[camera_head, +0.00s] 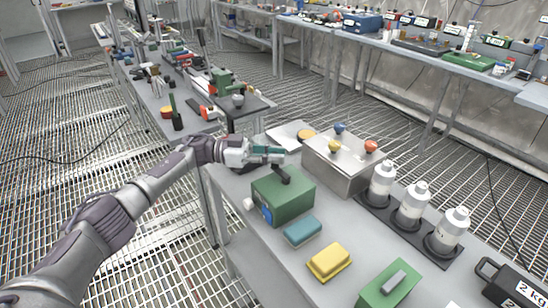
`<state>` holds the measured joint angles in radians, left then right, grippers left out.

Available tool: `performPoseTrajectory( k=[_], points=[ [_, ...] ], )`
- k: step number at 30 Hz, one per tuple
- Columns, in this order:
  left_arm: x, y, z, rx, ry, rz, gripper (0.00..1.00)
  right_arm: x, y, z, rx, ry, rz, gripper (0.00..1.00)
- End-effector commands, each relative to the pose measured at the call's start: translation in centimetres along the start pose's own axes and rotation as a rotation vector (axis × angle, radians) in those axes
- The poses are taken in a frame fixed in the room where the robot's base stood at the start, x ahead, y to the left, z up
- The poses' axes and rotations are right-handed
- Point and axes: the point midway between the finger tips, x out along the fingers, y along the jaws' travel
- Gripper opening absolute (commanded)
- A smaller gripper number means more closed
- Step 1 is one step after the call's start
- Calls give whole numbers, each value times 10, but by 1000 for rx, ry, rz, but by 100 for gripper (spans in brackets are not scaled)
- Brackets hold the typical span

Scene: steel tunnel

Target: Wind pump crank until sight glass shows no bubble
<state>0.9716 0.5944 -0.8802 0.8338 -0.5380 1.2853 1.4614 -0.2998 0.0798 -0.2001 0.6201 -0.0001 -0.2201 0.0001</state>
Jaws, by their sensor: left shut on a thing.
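The pump appears to be the green box (285,197) on the near table, below my left gripper. A dark crank (282,175) stands up from its top. My left gripper (280,157) comes in from the left and is shut on the crank, with its fingers hiding the crank's upper end. A small blue panel (267,213) and a whitish round part (250,204) show on the box's left side. I cannot tell whether either is the sight glass, and no bubble can be made out. My right gripper is not in view.
A metal box with coloured knobs (340,172) stands just right of the pump. White bottles (412,203) stand in a dark rack. A teal block (302,231), a yellow block (329,262) and a green block (388,287) lie in front. The grated floor is open at left.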

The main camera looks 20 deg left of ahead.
Motion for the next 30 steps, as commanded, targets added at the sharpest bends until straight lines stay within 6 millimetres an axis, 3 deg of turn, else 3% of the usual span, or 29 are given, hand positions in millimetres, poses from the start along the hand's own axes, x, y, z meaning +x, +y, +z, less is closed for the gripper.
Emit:
performPoseTrajectory(
  k=[5,6,11,22,26,30],
  points=[
    [1,0,1,-1,-1,1,0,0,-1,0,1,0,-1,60],
    [1,1,1,-1,-1,1,23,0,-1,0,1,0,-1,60],
    [1,1,1,-1,-1,1,47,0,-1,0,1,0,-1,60],
    [-5,0,1,0,-1,-1,47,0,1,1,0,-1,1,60],
    [-23,0,1,-1,-2,-3,47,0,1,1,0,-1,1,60],
    [-54,-1,1,-1,-2,-4,47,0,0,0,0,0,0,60]
  ],
)
